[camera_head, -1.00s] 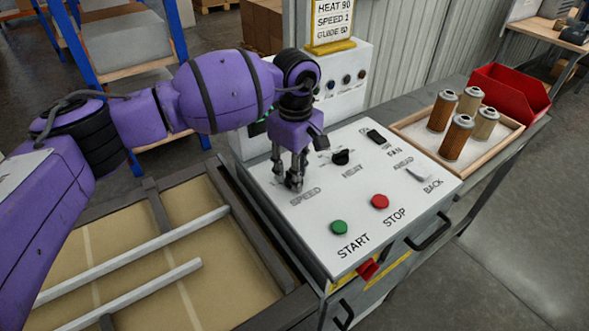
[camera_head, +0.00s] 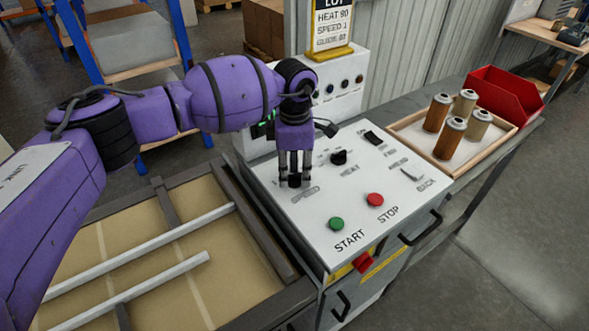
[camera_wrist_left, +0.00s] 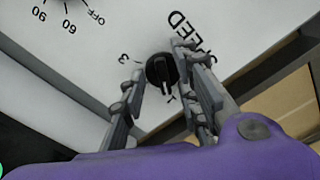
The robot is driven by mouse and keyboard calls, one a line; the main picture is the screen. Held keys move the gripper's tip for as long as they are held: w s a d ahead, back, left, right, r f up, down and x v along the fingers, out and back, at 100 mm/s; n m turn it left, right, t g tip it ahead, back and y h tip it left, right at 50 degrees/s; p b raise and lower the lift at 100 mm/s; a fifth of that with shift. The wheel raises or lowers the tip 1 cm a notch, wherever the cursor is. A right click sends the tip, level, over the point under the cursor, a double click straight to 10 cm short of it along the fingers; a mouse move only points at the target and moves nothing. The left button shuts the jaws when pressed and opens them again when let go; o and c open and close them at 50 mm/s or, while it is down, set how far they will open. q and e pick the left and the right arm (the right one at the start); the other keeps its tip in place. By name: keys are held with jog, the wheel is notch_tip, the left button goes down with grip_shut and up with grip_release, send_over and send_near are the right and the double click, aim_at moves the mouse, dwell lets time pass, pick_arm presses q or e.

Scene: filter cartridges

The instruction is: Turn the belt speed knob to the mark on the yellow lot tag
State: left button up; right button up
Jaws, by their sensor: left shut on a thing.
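The black belt speed knob (camera_head: 295,181) sits by the SPEED label on the white panel. My left gripper (camera_head: 294,184) points down over it, its fingers closed on the knob from both sides. In the left wrist view the knob (camera_wrist_left: 162,71) shows between the fingers (camera_wrist_left: 164,88). Its ridge points down the picture, towards a partly hidden mark; a 3 is readable at its left. The yellow lot tag (camera_head: 330,52) stands behind the panel, with lines for HEAT 90, SPEED and GUIDE; the speed figure looks like 1 but is small. My right gripper is out of view.
The HEAT knob (camera_head: 339,157), a black switch (camera_head: 372,137), green START button (camera_head: 336,224) and red STOP button (camera_head: 375,200) share the panel. A wooden tray (camera_head: 486,157) with several filter cartridges and a red bin (camera_head: 505,95) stand to the right. Rails lie left.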

pick_arm(q)
jog(key=shift+w+r+n, duration=0.3)
jog(key=shift+w+r, duration=0.15)
jog(key=shift+r, duration=0.05)
jog(key=o, duration=1)
jog(key=shift+f, duration=0.1)
jog(key=shift+c, duration=0.2)
jog(key=shift+f, duration=0.25)
notch_tip(320, 180, up, 12)
jog(key=shift+r, duration=0.15)
